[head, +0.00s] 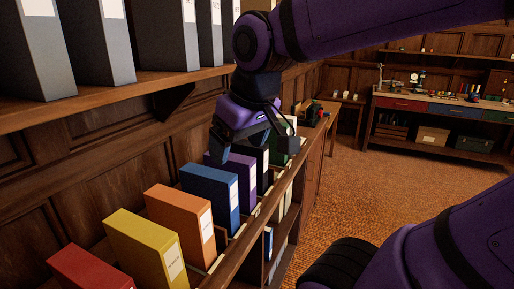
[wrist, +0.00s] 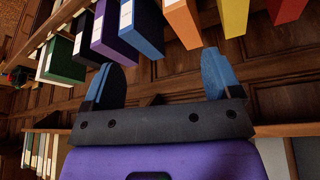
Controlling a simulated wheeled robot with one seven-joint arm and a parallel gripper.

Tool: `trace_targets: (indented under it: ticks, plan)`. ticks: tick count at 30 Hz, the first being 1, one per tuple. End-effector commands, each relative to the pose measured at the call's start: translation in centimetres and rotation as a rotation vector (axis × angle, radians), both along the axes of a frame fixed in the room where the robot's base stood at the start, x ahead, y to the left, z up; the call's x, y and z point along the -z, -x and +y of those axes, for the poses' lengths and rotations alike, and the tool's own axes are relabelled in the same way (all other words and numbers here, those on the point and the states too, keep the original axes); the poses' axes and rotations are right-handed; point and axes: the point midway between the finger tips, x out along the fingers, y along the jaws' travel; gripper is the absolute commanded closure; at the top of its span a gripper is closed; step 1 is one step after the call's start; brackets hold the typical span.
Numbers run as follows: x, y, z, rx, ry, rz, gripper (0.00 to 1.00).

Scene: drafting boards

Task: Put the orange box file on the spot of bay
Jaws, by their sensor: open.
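The orange box file (head: 178,217) stands upright in the lower shelf row, between the yellow and blue files, its white label facing the aisle. It also shows at the top of the wrist view (wrist: 182,22). My gripper (head: 252,150) is open and empty. In the head view it hangs over the purple and black files, beyond the orange one. In the wrist view its blue fingertips (wrist: 160,68) are spread wide, apart from the orange file. I cannot tell which spot is the bay; low dividers (head: 237,232) show along the row's front edge.
The row also holds red (head: 92,270), yellow (head: 143,245), blue (head: 212,195), purple (head: 222,172), black (head: 262,165) and green files. An upper shelf (head: 110,98) with grey files overhangs at left. A workbench (head: 440,105) stands far right. The carpeted floor between is open.

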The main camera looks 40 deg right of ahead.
Motion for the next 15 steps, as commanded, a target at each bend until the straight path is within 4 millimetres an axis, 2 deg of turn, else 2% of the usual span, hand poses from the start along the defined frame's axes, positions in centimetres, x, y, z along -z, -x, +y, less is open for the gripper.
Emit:
trace_targets:
  ticks: [1,3,6,15]
  plan:
    - [-0.1,1.2,-0.2,0.016,-0.007,-0.024,0.16]
    - [-0.1,2.3,-0.5,0.034,-0.017,-0.046,0.16]
    - [0.0,3.3,-0.7,0.051,-0.025,-0.068,0.16]
    - [0.1,3.9,-0.8,0.062,-0.032,-0.079,0.16]
